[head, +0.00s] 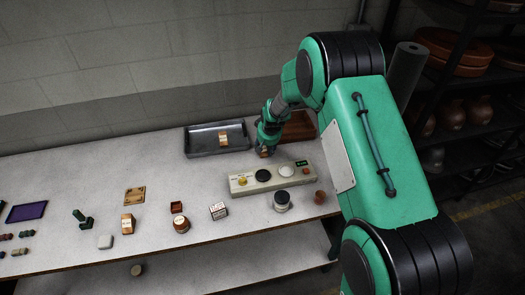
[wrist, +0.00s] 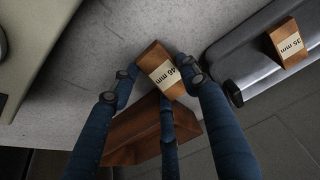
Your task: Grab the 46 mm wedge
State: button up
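The 46 mm wedge (wrist: 154,60) is a small brown wooden block with a pale label reading "46 mm". In the wrist view it sits on the light table, between the fingertips of my gripper (wrist: 158,78). One blue finger is at its left, one at its right and a third below it in the picture. The fingers look spread, with a small gap at the left; contact at the right is unclear. In the head view my gripper (head: 268,140) is low over the table, and the wedge (head: 264,153) shows just under it, partly hidden.
A grey metal tray (head: 200,153) holds the 35 mm wedge (head: 223,140), left of my gripper. A brown wooden tray (head: 300,128) is close behind it at right. A control panel (head: 240,189) with knobs stands in front. Several small items line the table further left.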

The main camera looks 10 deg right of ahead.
aim_at(265, 149)
jog(key=shift+c, duration=1.2)
jog(key=shift+r, duration=0.1)
notch_tip(265, 149, up, 10)
jog(key=p, duration=0.2)
jog(key=shift+w+d, duration=0.1)
jog(key=shift+w, duration=0.05)
